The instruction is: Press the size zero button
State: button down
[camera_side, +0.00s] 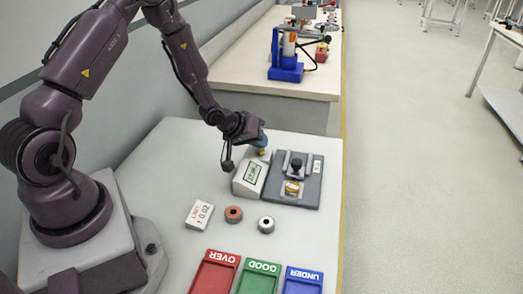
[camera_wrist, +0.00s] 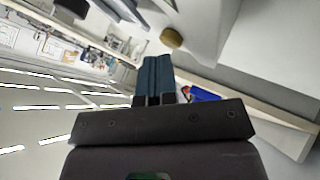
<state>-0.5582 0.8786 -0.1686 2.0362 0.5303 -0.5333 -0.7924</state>
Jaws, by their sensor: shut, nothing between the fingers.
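A white gauge box (camera_side: 249,180) with a small green display (camera_side: 254,173) stands on the table beside a dark grey measuring fixture (camera_side: 305,193). My gripper (camera_side: 264,141) is shut and empty, its blue fingers just above the back of the box. A small brass-coloured round part (camera_side: 263,152) shows right below the fingertips; I cannot tell whether they touch it. In the wrist view the shut blue fingers (camera_wrist: 158,62) point toward a tan round disc (camera_wrist: 171,37) on a pale surface. No label on the size zero button is readable.
A brass ring (camera_side: 292,188) sits on the fixture. Red (camera_side: 196,287), green (camera_side: 241,287) and blue (camera_side: 287,289) trays line the front edge.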

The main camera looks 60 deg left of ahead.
aim_at(259, 150)
jog(key=shift+f, duration=0.4)
dwell(0.3)
jog(key=shift+r, duration=0.95)
jog(key=shift+r, duration=2.5)
